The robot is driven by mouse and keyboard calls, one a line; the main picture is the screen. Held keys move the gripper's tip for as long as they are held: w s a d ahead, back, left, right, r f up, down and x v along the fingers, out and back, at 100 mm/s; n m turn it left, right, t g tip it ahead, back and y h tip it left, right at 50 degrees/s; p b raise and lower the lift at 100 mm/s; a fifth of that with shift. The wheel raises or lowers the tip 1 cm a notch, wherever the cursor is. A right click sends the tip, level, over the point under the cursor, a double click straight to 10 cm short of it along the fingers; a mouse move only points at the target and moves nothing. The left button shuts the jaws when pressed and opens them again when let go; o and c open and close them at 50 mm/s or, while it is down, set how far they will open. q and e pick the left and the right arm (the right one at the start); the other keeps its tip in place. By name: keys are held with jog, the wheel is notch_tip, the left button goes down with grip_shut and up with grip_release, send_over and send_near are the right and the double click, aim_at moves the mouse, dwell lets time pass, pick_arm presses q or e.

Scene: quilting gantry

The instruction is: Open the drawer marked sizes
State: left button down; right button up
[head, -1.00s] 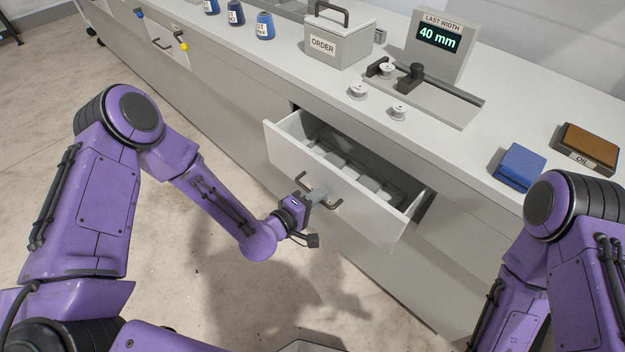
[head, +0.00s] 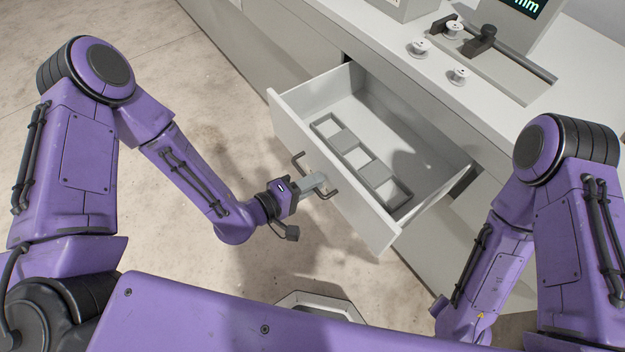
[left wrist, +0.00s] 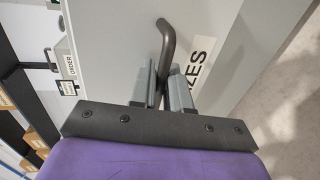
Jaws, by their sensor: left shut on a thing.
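The drawer (head: 330,189) stands pulled well out of the cabinet. Inside lies a grey divided tray (head: 361,161) along the front part; the rest of its floor looks bare. My left gripper (head: 318,186) is shut on the drawer's dark bar handle (head: 299,162). The left wrist view shows the handle (left wrist: 167,42) between the fingers (left wrist: 165,90), beside a white label (left wrist: 199,60) whose visible letters read "ZES". The label's other letters are hidden behind the handle and finger. My right arm shows at the right, but its gripper is out of view.
The counter (head: 400,66) above carries small white spools (head: 458,76) and a dark rail fixture (head: 482,40). An open-topped grey container (head: 322,303) stands on the floor close to my body. Bare floor lies left of the drawer.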

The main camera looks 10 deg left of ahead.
pick_arm(q)
jog(key=c, duration=1.3)
grip_release()
jog(key=shift+c, duration=0.2)
jog(key=shift+a, duration=0.1)
jog(key=v, duration=1)
jog(key=shift+s+a, duration=0.15)
